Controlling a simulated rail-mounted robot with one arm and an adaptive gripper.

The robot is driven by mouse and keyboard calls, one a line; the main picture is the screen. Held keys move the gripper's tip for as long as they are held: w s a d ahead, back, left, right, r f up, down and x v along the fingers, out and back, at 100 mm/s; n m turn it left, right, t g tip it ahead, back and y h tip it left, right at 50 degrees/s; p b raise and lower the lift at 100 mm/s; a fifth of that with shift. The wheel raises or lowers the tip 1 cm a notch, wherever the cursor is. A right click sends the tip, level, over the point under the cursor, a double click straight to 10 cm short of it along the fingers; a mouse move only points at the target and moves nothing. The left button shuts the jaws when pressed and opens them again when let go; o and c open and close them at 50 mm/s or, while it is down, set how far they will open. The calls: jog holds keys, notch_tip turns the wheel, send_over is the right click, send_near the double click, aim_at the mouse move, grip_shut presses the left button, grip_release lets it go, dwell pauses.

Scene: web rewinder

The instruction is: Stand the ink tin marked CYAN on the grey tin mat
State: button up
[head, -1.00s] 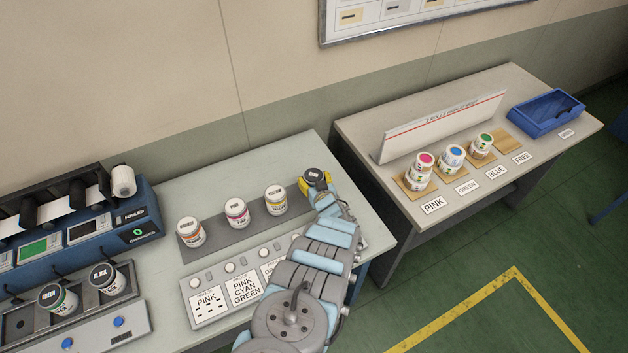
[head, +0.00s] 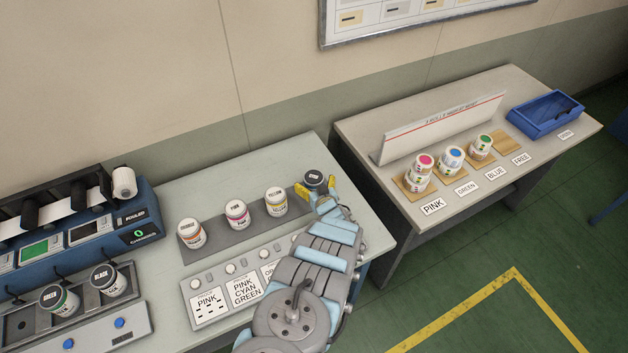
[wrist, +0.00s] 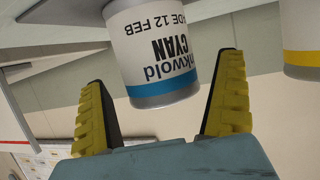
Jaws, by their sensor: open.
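The CYAN ink tin (head: 314,181), white with a dark lid, stands upright at the right end of the grey tin mat (head: 257,222). In the wrist view, which is upside down, the tin (wrist: 160,50) shows its CYAN label and blue band. My gripper (head: 319,194) is open, at the front of the tin. In the wrist view its yellow fingers (wrist: 165,95) lie to either side of the tin's lid end, with gaps on both sides. The tin's base contact is partly hidden in the head view.
A yellow-banded tin (head: 276,201), a pink-banded tin (head: 237,213) and an orange-banded tin (head: 191,233) stand in a row on the mat. A labelled control panel (head: 235,285) lies in front. Two tins sit in a station (head: 75,305) at left.

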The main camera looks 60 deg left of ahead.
jog(key=shift+d+r+p, duration=0.3)
jog(key=shift+d+r, duration=0.2)
jog(key=shift+d, duration=0.15)
jog(key=shift+s+d+r, duration=0.1)
jog(key=shift+s+d, duration=0.1)
jog(key=shift+d, duration=0.45)
jog(key=shift+v, duration=1)
jog(key=shift+p+v, duration=3)
jog(key=shift+p, duration=0.35)
